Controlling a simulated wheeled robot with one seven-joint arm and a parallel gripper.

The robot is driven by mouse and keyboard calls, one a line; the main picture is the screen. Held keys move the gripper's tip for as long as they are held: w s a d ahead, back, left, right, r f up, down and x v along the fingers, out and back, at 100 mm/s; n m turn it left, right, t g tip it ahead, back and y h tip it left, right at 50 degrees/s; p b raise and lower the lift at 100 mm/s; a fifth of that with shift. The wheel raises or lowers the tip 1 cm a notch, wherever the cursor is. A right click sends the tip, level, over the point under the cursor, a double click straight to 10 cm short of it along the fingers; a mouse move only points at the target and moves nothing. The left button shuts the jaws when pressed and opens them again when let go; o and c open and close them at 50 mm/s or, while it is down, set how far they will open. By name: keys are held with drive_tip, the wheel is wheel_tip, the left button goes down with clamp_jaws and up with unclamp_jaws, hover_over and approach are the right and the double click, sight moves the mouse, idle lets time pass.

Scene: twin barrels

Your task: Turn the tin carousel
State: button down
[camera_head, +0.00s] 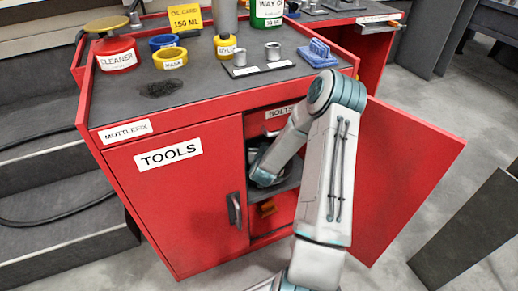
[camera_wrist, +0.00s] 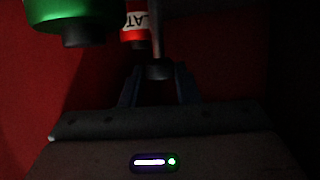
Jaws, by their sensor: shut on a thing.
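The tin carousel seems to be inside the red cabinet, mostly hidden by my arm in the head view. In the dark wrist view, a green tin-like thing (camera_wrist: 70,14) is at the top left. A red one with a white label (camera_wrist: 137,38) is beside it to the right. My gripper (camera_wrist: 158,74) is shut on a slim grey post (camera_wrist: 157,38) with a dark end, just right of the red one. Whether the post belongs to the carousel cannot be told. In the head view my gripper is hidden inside the cabinet opening.
The red cabinet's left door (camera_head: 180,195), labelled TOOLS, is shut. Its right door (camera_head: 405,180) stands open beside my arm. Pots, rings, sockets and a blue piece (camera_head: 318,53) stand on the grey top (camera_head: 205,85).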

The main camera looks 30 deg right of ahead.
idle(0.5)
drive_tip(key=c, duration=1.1)
unclamp_jaws()
drive_tip(key=shift+a+f, duration=0.1)
